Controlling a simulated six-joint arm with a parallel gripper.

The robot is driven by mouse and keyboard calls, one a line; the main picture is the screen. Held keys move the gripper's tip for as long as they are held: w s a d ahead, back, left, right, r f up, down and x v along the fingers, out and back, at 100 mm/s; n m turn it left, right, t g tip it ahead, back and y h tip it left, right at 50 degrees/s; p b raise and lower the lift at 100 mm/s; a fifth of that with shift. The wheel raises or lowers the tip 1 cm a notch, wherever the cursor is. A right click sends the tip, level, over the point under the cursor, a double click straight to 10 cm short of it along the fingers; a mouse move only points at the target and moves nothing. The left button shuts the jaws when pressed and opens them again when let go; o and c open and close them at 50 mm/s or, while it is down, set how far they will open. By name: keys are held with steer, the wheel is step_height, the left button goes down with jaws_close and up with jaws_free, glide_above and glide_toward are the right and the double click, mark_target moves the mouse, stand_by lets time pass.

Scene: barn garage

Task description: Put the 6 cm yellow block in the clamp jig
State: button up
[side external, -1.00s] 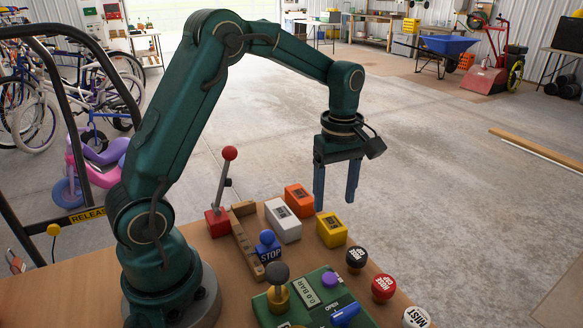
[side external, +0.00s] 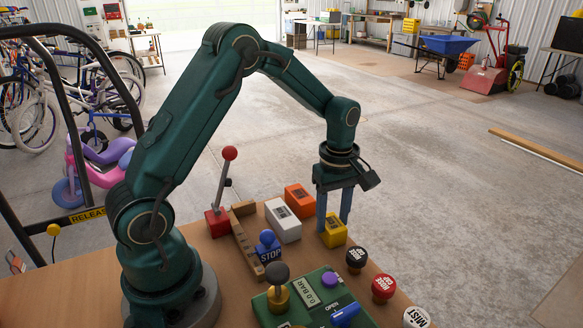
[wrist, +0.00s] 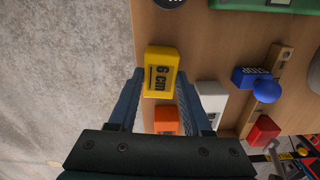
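The yellow block (side external: 334,232) stands on the wooden table near its right edge, marked "6 cm" in the wrist view (wrist: 160,74). My gripper (side external: 333,222) is open, pointing down, with its fingers on either side of the yellow block. In the wrist view the block shows between the fingertips (wrist: 159,84), with narrow gaps; I cannot tell whether either finger touches it. A notched wooden strip (side external: 243,238), which looks like the clamp jig, lies left of the blocks. A red-based lever (side external: 217,222) with a red ball stands at its far end.
A white block (side external: 284,224) and an orange block (side external: 300,202) stand between the strip and the yellow block. A blue STOP knob (side external: 268,244), a green control panel (side external: 320,300) and black (side external: 356,258) and red (side external: 383,288) round knobs are nearer the camera.

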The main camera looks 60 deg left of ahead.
mark_target(332, 222)
jaws_close()
steer(key=shift+r, duration=3.5)
steer(key=shift+r, duration=0.1)
steer(key=shift+w+r, duration=0.15)
steer(key=shift+r, duration=0.2)
steer(key=s+d+r+m, duration=0.2)
steer(key=s+r+m, duration=0.4)
steer(key=m, duration=1)
steer(key=shift+s+r+m, duration=0.4)
steer(key=shift+r, duration=0.05)
